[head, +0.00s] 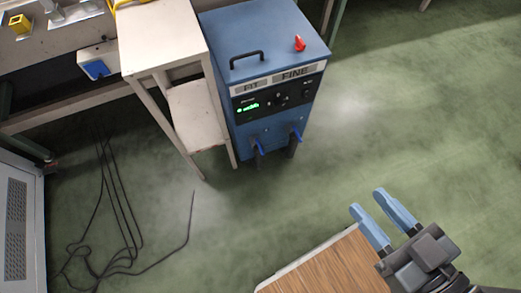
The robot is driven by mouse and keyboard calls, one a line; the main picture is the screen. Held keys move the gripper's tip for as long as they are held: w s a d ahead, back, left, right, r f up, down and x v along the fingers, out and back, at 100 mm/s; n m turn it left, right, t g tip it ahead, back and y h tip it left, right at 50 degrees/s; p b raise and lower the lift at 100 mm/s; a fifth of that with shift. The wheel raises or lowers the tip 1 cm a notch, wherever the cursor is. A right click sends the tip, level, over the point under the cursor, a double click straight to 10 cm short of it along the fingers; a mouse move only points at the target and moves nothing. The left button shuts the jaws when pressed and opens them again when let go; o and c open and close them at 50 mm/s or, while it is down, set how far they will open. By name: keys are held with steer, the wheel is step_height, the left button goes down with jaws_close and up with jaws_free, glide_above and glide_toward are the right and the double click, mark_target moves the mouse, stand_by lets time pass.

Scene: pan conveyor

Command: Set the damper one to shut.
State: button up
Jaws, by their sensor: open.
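A blue cabinet (235,35) stands on the green floor at the top middle, with a black control panel and a lit green display on its front. Two blue lever handles on dark pipe stubs show low on this front, a left lever (258,147) and a right lever (296,135). I cannot read a damper name or number on either. A small red knob (300,43) stands on the cabinet top. My gripper (368,202) is at the lower right, its two blue fingers apart and empty, well clear of the cabinet.
A pale side table (160,35) stands close at the cabinet's left. A wood-topped surface (330,268) lies beside my gripper at the bottom. Black cables (125,235) trail on the floor at left, near a grey cabinet (20,220). Floor before the levers is clear.

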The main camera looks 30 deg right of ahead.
steer(key=w+a+f+t+b, duration=0.1)
steer(key=w+f+b, duration=0.25)
steer(key=f, duration=0.55)
steer(key=w+f+b, duration=0.2)
steer(key=f+b, duration=0.2)
steer(key=f, duration=0.5)
steer(key=t+h+b, duration=0.2)
steer(key=b, duration=1.5)
glide_toward(257, 140)
steer(key=shift+n, duration=0.4)
steer(key=w+b, duration=0.1)
steer(key=w, duration=0.2)
steer(key=w+b, duration=0.1)
steer(key=w, duration=0.1)
steer(key=shift+w+d+f+b, duration=0.1)
steer(key=shift+w+d+b, duration=0.2)
steer(key=shift+w+d, duration=0.05)
jaws_close()
